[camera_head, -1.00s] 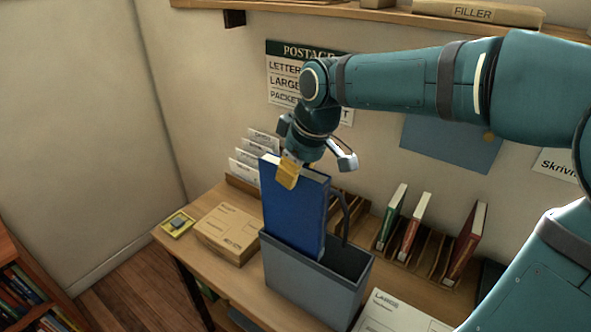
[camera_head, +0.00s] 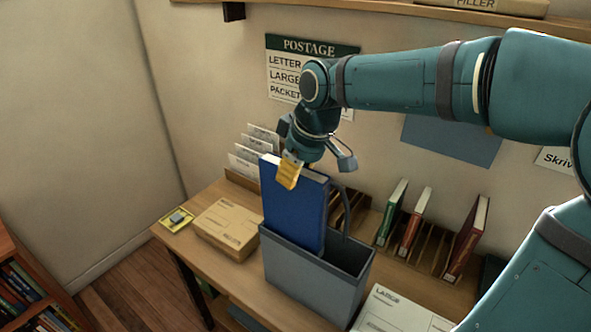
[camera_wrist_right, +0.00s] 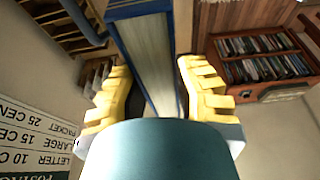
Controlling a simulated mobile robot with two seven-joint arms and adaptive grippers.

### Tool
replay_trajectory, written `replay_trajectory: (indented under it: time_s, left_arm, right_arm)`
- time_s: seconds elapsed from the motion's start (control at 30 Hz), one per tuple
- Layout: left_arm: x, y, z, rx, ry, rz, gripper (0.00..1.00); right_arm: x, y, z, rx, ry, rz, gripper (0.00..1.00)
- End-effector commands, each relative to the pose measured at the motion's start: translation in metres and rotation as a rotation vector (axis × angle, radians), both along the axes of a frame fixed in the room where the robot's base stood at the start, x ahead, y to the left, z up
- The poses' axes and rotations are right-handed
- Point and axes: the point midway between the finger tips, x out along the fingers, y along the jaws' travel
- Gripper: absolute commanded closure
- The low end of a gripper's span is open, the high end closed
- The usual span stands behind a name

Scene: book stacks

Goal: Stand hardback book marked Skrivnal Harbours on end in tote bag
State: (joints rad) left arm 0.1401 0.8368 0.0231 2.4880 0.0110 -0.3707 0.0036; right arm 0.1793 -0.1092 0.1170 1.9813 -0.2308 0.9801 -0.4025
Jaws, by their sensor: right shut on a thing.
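A blue hardback book (camera_head: 300,215) stands on end with its lower part inside the grey tote bag (camera_head: 312,284); its lower edge is hidden by the bag's front wall. No title can be read on it. My right gripper (camera_head: 289,172) is shut on the book's upper end. In the right wrist view the book (camera_wrist_right: 150,60) lies between the yellow fingers (camera_wrist_right: 155,95), pages showing. The bag stands on the table, its dark handle upright behind the book. My left gripper is not in view.
A cardboard parcel (camera_head: 226,226) lies left of the bag, and a white parcel (camera_head: 402,312) lies to its right. Envelopes (camera_head: 252,150) and a wooden rack (camera_head: 425,246) with several books stand behind. A bookcase (camera_head: 30,295) is at the lower left.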

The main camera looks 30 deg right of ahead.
Motion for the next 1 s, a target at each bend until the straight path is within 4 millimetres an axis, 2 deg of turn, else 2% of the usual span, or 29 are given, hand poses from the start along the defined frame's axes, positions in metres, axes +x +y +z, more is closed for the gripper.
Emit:
replay_trajectory:
  time_s: [0.3, 0.73, 1.0]
  left_arm:
    - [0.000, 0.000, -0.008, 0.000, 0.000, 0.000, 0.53]
    - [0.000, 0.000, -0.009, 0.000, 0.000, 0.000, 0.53]
    - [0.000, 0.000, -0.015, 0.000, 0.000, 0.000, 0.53]
  right_arm:
    - [0.001, 0.000, -0.010, 0.000, -0.003, 0.000, 1.00]
    - [0.000, 0.000, -0.011, 0.000, -0.003, 0.000, 1.00]
    - [0.000, 0.000, -0.019, 0.000, -0.002, 0.000, 1.00]
